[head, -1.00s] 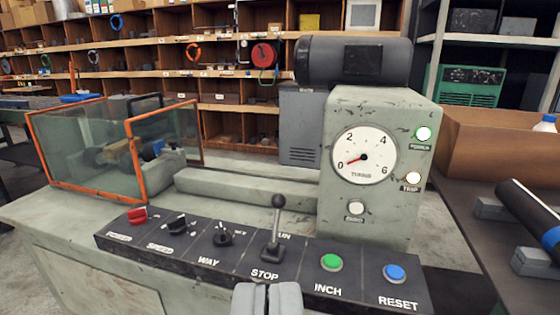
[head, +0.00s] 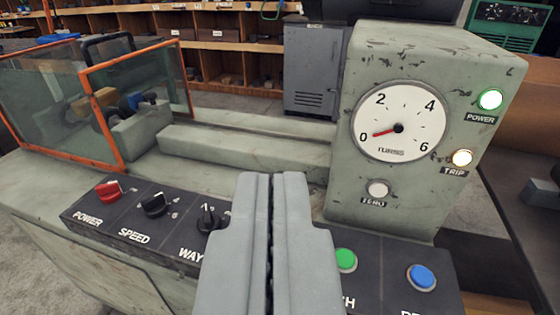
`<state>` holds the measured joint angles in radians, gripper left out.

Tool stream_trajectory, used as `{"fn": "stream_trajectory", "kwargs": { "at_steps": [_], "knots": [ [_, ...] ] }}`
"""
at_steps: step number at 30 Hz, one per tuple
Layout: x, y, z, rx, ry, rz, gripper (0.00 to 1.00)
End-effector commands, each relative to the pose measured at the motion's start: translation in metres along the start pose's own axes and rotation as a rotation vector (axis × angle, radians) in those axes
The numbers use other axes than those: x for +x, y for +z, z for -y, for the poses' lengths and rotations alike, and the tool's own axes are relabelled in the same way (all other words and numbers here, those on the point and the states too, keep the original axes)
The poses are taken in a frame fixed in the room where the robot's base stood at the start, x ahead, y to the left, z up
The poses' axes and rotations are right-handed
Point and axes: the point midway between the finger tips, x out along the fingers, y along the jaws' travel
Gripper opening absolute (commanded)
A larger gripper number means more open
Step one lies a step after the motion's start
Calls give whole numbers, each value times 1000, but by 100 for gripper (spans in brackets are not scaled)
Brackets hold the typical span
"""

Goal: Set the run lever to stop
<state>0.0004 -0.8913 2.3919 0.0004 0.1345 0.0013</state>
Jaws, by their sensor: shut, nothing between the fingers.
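My gripper (head: 265,180) is shut and empty, large in the lower middle of the view. It stands in front of the place on the panel where the run lever is, so the lever and its RUN and STOP labels are hidden. I cannot tell whether the gripper touches the lever. The dark control panel (head: 135,240) shows on both sides of the gripper. The gauge (head: 398,122) on the grey-green housing has its red needle near 0. The power lamp (head: 490,99) glows green-white and the trip lamp (head: 462,158) is lit pale.
Left of my gripper are the red power knob (head: 109,190), black speed knob (head: 154,205) and way switch (head: 208,219). Right of it are the green inch button (head: 345,260) and blue reset button (head: 421,277). An orange-framed guard (head: 122,110) stands at left.

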Motion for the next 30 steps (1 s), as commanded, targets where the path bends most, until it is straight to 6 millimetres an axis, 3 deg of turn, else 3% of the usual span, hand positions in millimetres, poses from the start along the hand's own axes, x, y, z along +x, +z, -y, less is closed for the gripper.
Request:
{"fn": "stream_trajectory", "kwargs": {
  "at_steps": [5,13,30],
  "knots": [
    [29,-2,-1,11,3,107,0],
    [94,-1,-3,42,13,378,0],
    [217,27,-10,106,48,957,0]
  ]
}}
